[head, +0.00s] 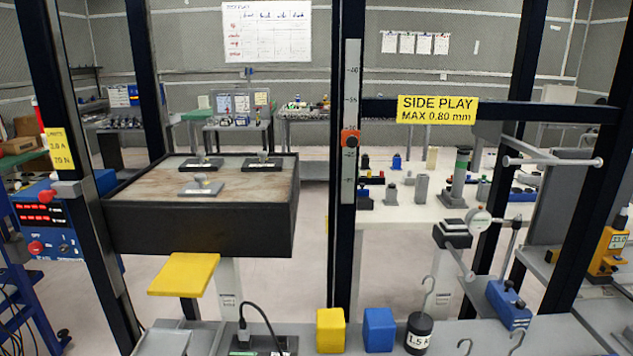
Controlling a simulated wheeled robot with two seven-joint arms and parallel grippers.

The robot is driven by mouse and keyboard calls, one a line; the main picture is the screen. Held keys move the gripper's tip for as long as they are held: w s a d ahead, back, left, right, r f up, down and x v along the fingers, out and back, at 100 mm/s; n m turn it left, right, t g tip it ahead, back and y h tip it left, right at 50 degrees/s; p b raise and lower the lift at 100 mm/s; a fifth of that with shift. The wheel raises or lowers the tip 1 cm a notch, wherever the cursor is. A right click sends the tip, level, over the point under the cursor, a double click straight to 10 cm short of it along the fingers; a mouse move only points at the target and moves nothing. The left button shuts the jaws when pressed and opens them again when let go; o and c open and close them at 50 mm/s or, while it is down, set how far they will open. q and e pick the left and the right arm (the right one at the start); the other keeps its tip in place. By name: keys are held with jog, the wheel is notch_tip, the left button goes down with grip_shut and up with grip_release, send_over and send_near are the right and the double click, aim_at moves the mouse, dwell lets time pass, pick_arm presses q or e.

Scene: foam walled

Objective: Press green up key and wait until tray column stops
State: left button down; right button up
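The tray (200,232) is a wide dark box with a worn brown top, left of centre in the head view. It stands on a pale column (229,285). A black control box (280,343) with a cable lies at the bottom edge. A small green patch (241,352) shows on it, cut off by the frame; I cannot tell if it is the up key or whether it is pressed. Neither of my grippers is in view.
A yellow plate (184,273) juts out below the tray. A yellow block (330,330), a blue block (379,329) and a 1.5 weight (419,333) stand right of the control box. A dark post with a scale and orange pointer (350,138) rises behind them.

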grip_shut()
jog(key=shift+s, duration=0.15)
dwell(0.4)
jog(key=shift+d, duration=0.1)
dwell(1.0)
